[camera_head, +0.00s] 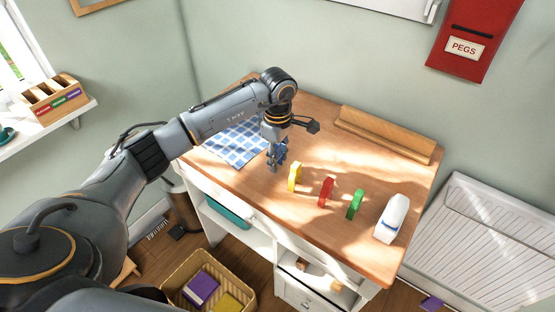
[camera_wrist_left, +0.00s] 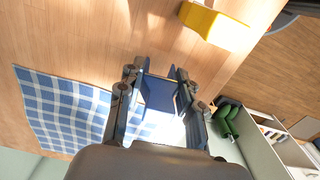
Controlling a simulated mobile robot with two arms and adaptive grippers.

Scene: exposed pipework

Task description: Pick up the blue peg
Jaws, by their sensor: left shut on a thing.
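My left gripper (camera_head: 276,158) points down over the table, to the left of the yellow peg. It is shut on the blue peg (camera_wrist_left: 160,93), which shows between its two fingers in the left wrist view. In the head view the fingers hide most of the blue peg. I cannot tell whether the peg touches the tabletop. My right gripper is not in view.
Yellow (camera_head: 294,177), red (camera_head: 326,191) and green (camera_head: 355,204) pegs stand in a row on the wooden table (camera_head: 245,184). A white item (camera_head: 391,218) is at the right. A checked cloth (camera_head: 235,143) lies left; a wooden rail (camera_head: 385,133) runs along the back.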

